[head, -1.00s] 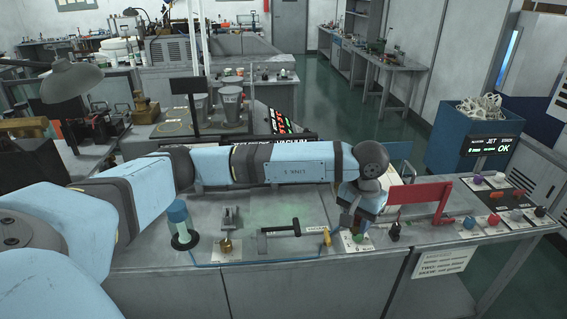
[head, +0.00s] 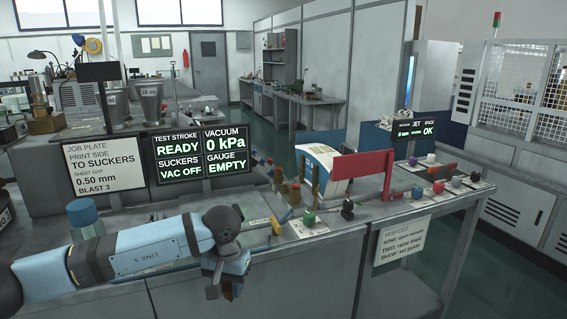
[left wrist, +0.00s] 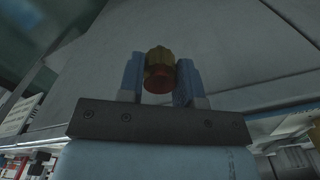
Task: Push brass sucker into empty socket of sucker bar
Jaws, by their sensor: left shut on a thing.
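My left gripper (head: 222,288) hangs in front of the bench's front edge in the head view, at the end of my blue arm. In the left wrist view its two blue fingers (left wrist: 160,84) are shut on the brass sucker (left wrist: 159,56), which has a yellow-brass body and a reddish-brown round end. In the head view the sucker cannot be made out. A row of small brass and coloured pieces (head: 294,194) stands on the bench behind and right of the gripper; it may be the sucker bar. Its empty socket cannot be picked out. My right gripper is not in view.
A red panel (head: 350,166) on posts stands right of the row. A green button (head: 309,218) and several coloured knobs (head: 438,187) sit on the bench. A display (head: 202,155) reads READY, VAC OFF, 0 kPa and EMPTY. A blue-capped jar (head: 83,218) stands behind my arm.

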